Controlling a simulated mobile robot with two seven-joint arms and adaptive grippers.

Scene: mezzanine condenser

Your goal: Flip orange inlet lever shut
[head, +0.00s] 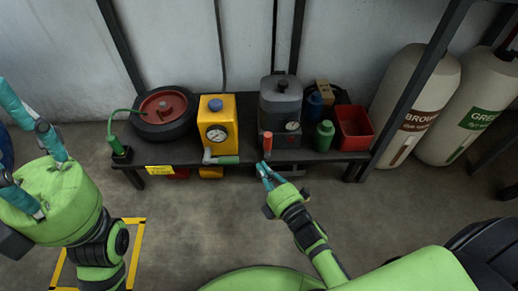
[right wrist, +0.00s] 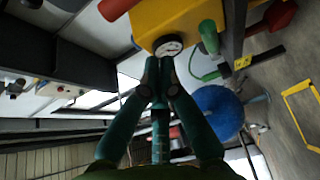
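The orange lever (head: 267,145) stands upright at the front of the grey unit (head: 281,105) on the low shelf. In the right wrist view an orange-red handle (right wrist: 118,7) shows at the top edge, partly cut off. My right gripper (head: 264,169) is just below and in front of the orange lever, apart from it. Its teal fingers come together at the tips in the right wrist view (right wrist: 159,66), with nothing seen between them. My left gripper (head: 10,138) is at the far left edge, its fingers spread wide and empty, tips partly out of view.
Left of the grey unit stands a yellow box (head: 217,123) with a gauge and a horizontal green lever (head: 222,160). A green bottle (head: 325,136) and red bin (head: 354,127) stand right. A dark upright (head: 421,85) and gas cylinders (head: 412,90) stand farther right.

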